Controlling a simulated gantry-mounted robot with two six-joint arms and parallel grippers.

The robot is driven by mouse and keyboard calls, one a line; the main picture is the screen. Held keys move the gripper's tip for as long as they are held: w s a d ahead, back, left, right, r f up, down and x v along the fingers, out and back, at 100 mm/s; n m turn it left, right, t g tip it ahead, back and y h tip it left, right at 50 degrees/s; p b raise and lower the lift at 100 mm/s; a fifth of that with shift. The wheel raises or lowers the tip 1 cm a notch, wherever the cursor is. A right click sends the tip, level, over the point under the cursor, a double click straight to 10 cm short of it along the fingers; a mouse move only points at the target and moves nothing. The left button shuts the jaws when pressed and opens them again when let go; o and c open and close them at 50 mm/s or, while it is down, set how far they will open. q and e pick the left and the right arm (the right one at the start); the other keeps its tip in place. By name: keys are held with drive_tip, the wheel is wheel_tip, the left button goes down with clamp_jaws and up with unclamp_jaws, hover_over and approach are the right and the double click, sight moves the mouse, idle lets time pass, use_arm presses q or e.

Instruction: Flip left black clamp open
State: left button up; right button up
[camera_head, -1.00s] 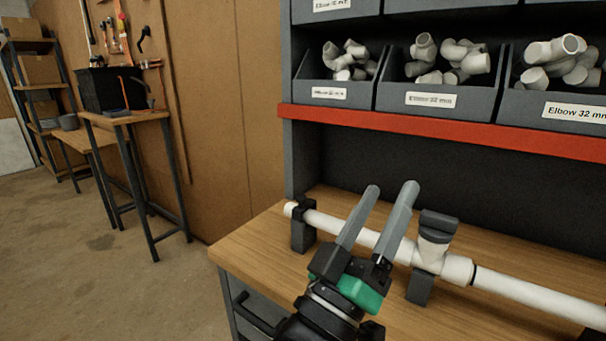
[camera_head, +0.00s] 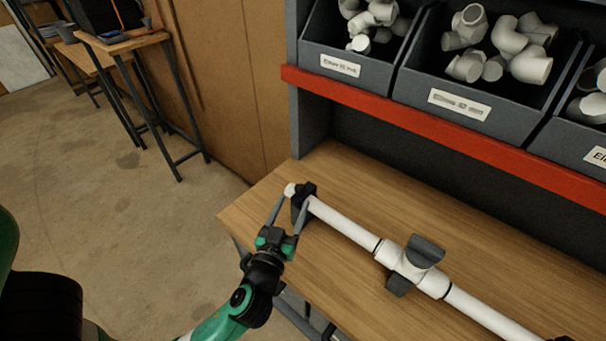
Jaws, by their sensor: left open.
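The left black clamp (camera_head: 307,189) stands near the left edge of the wooden bench, around the white pipe (camera_head: 342,224) close to its left end. My left gripper (camera_head: 288,208) is at this clamp, its two grey fingers apart, one on the left near the pipe's end and the other against or just in front of the clamp. I cannot tell whether the fingers touch it. The finger partly hides the clamp's lower part, and I cannot make out its latch. My right gripper is out of view.
A white tee fitting (camera_head: 402,259) with a dark grey piece on top sits mid-pipe, over another dark support (camera_head: 398,285). Bins of white elbows (camera_head: 465,85) stand above a red shelf edge (camera_head: 430,128). The bench top (camera_head: 350,170) behind the pipe is clear.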

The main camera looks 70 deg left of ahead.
use_arm(q)
drive_tip(key=x, duration=0.9)
drive_tip(key=shift+w+a+r+p, duration=0.1)
drive_tip(key=shift+w+a+p, duration=0.15)
drive_tip(key=shift+p, duration=0.05)
clamp_jaws()
idle(0.8)
